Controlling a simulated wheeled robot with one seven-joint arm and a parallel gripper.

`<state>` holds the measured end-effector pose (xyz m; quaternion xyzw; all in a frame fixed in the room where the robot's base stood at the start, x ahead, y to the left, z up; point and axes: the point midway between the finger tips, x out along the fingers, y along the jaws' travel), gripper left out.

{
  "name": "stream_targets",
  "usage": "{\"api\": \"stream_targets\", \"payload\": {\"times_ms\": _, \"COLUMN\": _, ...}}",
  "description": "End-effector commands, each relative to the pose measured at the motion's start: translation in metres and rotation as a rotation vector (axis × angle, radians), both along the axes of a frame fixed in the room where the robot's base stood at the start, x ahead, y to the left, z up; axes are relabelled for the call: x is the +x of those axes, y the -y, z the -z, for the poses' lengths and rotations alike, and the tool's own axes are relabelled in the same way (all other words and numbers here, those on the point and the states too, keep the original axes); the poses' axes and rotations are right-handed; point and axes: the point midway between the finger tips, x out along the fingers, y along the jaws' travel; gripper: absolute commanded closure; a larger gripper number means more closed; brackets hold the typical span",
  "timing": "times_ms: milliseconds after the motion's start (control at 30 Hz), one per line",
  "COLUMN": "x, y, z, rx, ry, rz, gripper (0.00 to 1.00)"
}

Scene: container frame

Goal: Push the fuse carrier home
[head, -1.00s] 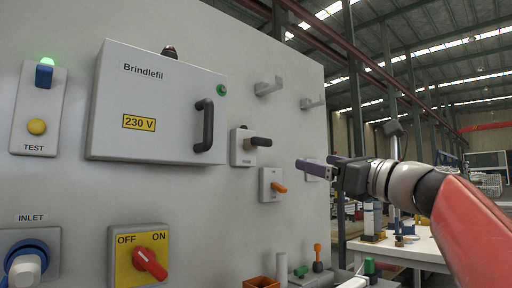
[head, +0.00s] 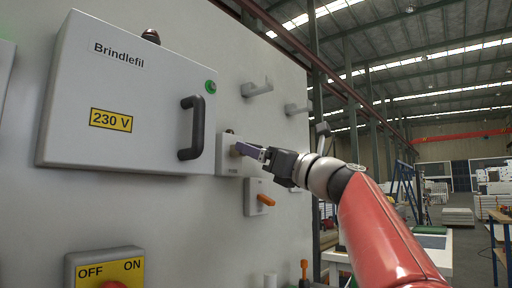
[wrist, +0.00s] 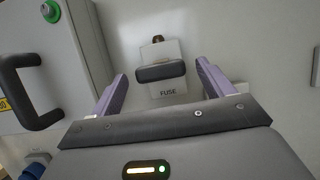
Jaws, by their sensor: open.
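The fuse carrier (wrist: 161,71) shows in the wrist view as a dark bar-shaped handle in front of a pale holder plate marked FUSE (wrist: 168,91). My gripper (wrist: 162,68) is open, with one purple finger on each side of the handle and a visible gap to each. I cannot tell how far the handle lies beyond the fingertips. In the head view my gripper (head: 250,151) is at the fuse holder plate (head: 226,163) and hides most of the carrier.
A grey cabinet (head: 128,97) with a dark handle (head: 193,128) stands out from the panel left of the fuse. An orange-levered switch (head: 258,198) is just below. Two pale hooks (head: 257,88) project above and to the right.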

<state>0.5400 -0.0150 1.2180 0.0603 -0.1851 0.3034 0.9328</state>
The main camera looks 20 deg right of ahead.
Motion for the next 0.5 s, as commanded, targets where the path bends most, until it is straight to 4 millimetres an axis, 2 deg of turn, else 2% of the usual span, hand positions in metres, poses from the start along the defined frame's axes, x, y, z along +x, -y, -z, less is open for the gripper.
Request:
{"api": "stream_targets", "payload": {"times_ms": 133, "x": 0.0096, "y": -0.0075, "z": -0.0053, "rx": 0.000, "ry": 0.000, "rz": -0.001, "gripper": 0.20}}
{"api": "stream_targets", "payload": {"times_ms": 433, "x": 0.0112, "y": -0.0087, "z": -0.0058, "rx": 0.000, "ry": 0.001, "rz": 0.000, "gripper": 0.20}}
{"api": "stream_targets", "payload": {"times_ms": 500, "x": 0.0112, "y": -0.0086, "z": -0.0057, "rx": 0.000, "ry": 0.001, "rz": 0.000, "gripper": 0.29}}
